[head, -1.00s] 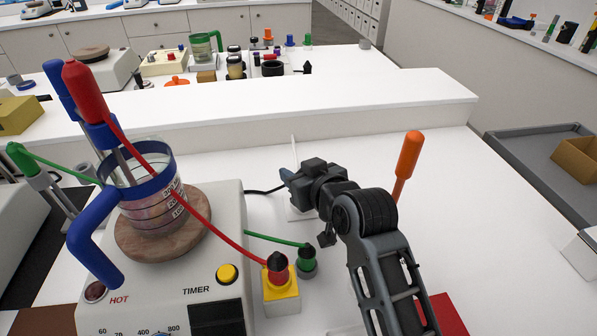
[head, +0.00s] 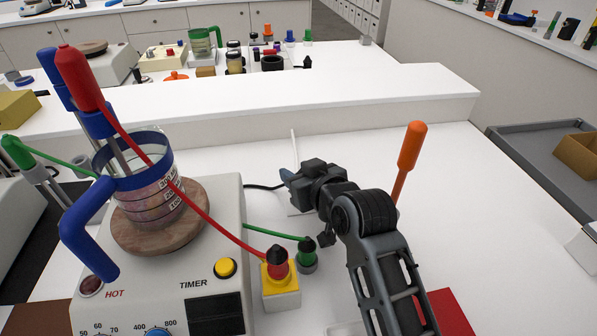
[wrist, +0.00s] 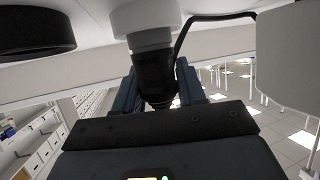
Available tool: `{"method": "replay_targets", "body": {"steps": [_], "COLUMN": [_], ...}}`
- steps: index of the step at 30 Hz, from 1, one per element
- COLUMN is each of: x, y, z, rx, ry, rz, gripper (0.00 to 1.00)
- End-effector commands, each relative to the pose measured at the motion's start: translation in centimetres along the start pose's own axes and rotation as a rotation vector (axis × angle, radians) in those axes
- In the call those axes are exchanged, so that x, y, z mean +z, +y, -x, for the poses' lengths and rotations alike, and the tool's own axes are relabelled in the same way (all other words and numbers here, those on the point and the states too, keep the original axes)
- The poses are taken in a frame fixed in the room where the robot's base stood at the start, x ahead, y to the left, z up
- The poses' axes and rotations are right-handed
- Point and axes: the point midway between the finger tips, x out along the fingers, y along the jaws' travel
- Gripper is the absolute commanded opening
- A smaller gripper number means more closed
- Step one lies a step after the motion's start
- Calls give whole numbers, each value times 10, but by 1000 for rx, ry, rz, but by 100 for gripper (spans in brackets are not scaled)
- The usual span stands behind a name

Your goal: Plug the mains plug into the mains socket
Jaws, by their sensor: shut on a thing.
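My gripper (head: 288,175) reaches left over the white bench, beside a thin upright white panel (head: 294,146). In the wrist view its blue fingers (wrist: 158,92) are shut on the dark round mains plug (wrist: 155,75). A pale stepped cylinder (wrist: 148,38) stands directly beyond the plug, in line with it and seemingly against it. It may be the mains socket; I cannot tell whether the plug's pins are inside it. The black cable (head: 262,187) runs from the hotplate to the gripper. In the head view the plug is hidden by my gripper.
The hotplate (head: 215,290) with a beaker (head: 150,195) stands left. Red and green leads end at a yellow-topped block (head: 281,285) and a green terminal (head: 307,254) near my arm. An orange-handled tool (head: 411,145) stands right of my arm. The bench's right side is mostly clear.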

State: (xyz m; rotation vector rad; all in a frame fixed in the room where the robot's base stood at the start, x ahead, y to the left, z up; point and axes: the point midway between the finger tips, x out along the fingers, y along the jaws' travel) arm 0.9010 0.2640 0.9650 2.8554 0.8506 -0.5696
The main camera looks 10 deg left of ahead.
Motion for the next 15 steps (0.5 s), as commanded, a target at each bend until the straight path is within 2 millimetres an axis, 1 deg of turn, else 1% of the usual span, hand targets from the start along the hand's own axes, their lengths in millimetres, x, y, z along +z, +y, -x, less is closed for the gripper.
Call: {"method": "replay_targets", "body": {"steps": [11, 12, 15], "x": [9, 8, 8], "y": [0, 0, 0], "z": [-4, -3, -3], "rx": [0, 0, 0], "ry": [0, 0, 0], "rz": [0, 0, 0], "gripper": [10, 43, 52]}}
